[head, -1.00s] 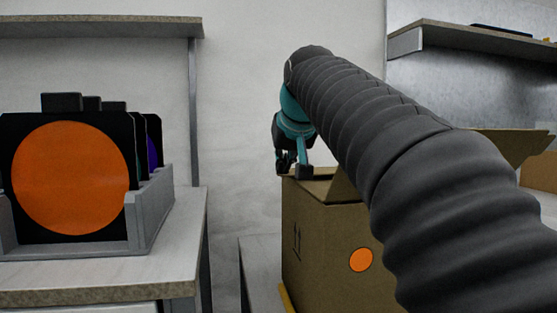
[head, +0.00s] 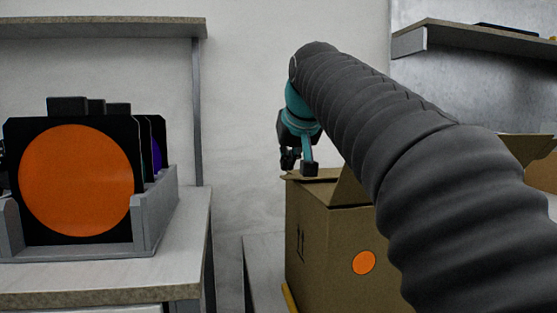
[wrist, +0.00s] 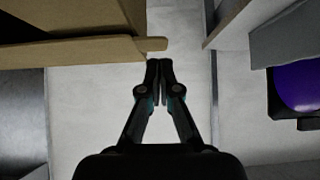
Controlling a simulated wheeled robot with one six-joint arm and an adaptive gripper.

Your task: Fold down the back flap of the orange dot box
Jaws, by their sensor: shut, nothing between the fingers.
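The cardboard box with the orange dot (head: 364,262) stands right of centre in the head view, partly hidden behind my arm. A raised flap (head: 348,188) shows beside my arm. Another flap (head: 524,147) sticks up and outward at the right. The back flap cannot be told clearly, as my arm covers much of the top. My gripper (head: 299,167) is shut and empty, pointing down at the box's far left top corner. In the wrist view its fingertips (wrist: 159,65) are just beside the end of a cardboard edge (wrist: 75,50); contact cannot be told.
A grey rack (head: 152,215) of black panels, the front one with a big orange disc (head: 77,181), stands on a counter (head: 100,278) at left. Shelves hang at upper left (head: 95,28) and upper right (head: 480,45). A gap separates counter and box.

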